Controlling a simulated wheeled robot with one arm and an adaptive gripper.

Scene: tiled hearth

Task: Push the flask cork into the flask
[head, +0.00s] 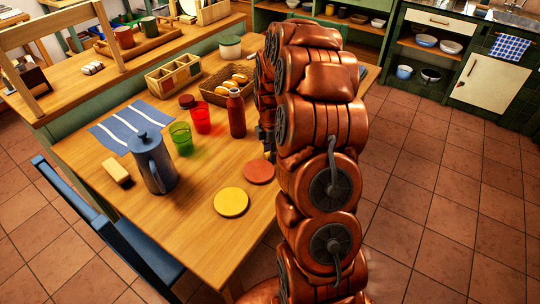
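A dark red bottle (237,116), which looks like the flask, stands upright on the wooden table (110,208). A small paler piece (235,92) shows at its top; I cannot tell whether it is the cork or how deep it sits. A small dark red round thing (186,101) lies left of the bottle; I cannot tell what it is. My gripper (266,138) shows only as dark parts at the left edge of my arm, right of the bottle and apart from it. My arm hides the rest, including the fingertips.
A red cup (201,118) and a green cup (181,139) stand left of the bottle. A blue pot (152,165) stands nearer. Orange (259,171) and yellow (231,202) discs lie in front. A bread basket (211,89) and wooden box (174,78) stand behind.

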